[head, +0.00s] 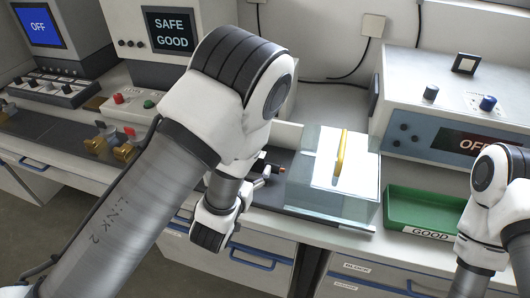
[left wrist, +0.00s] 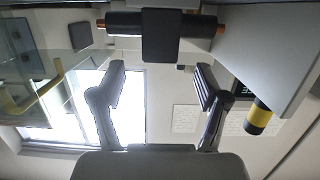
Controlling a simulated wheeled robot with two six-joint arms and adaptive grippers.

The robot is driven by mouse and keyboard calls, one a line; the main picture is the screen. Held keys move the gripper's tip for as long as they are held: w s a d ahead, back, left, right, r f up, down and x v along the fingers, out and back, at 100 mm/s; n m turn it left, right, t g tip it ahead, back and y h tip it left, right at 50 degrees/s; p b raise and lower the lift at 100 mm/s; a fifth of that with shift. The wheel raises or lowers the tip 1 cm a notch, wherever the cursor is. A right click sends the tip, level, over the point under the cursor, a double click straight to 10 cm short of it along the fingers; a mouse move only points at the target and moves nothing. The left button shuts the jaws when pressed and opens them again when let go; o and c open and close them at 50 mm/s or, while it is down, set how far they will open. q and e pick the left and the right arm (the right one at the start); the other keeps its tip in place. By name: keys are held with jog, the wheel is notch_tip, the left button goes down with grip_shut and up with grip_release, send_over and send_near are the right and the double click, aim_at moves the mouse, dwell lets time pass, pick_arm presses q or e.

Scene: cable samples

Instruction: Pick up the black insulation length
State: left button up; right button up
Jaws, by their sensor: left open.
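The black insulation length (left wrist: 122,24) lies across the top of the left wrist view, with copper-coloured ends showing at both sides. A dark block (left wrist: 160,36) covers its middle in that view. In the head view a small part of the black length (head: 266,166) with its copper end shows beside my left gripper (head: 264,178). My left gripper's two fingers (left wrist: 160,74) are open and apart, with nothing between them. The black length lies beyond the fingertips. My left arm hides much of the bench around it in the head view. My right gripper is out of view.
A clear box (head: 305,190) with a yellow rod (head: 341,152) stands right of my left gripper. A green tray (head: 398,226) marked GOOD lies further right, near my right arm. A tester (head: 440,105) stands behind it. A screen (head: 168,30) reads SAFE GOOD.

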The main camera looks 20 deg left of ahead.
aim_at(258, 167)
pick_arm(q)
jog(key=shift+w+r, duration=0.2)
jog(key=shift+w, duration=0.25)
jog(key=x, duration=0.2)
jog(key=p+x, duration=0.1)
jog(key=x, duration=0.2)
jog(key=shift+w+f, duration=0.25)
jog(key=shift+f, duration=0.05)
jog(key=shift+s+r, duration=0.1)
jog(key=c, duration=1.3)
